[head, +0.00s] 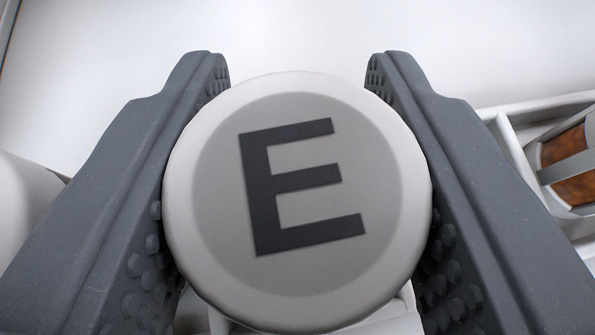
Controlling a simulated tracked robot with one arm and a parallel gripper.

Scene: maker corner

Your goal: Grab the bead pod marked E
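The bead pod marked E (300,275) fills the middle of the head view. I see its round white rim and grey top face with a dark letter E, turned slightly. My gripper (298,65) has one dark grey finger on the left of the pod and one on the right. The pod lies between the studded inner faces, and its rim comes right up to both of them. I cannot tell whether the fingers press on it or leave a thin gap. The pod's lower body is hidden under its top.
A white tray (545,104) with raised walls is at the right edge. A container with orange-brown beads (572,188) and a grey band sits in it. A rounded white object (25,200) is cut off at the left edge. The white surface beyond my fingertips looks clear.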

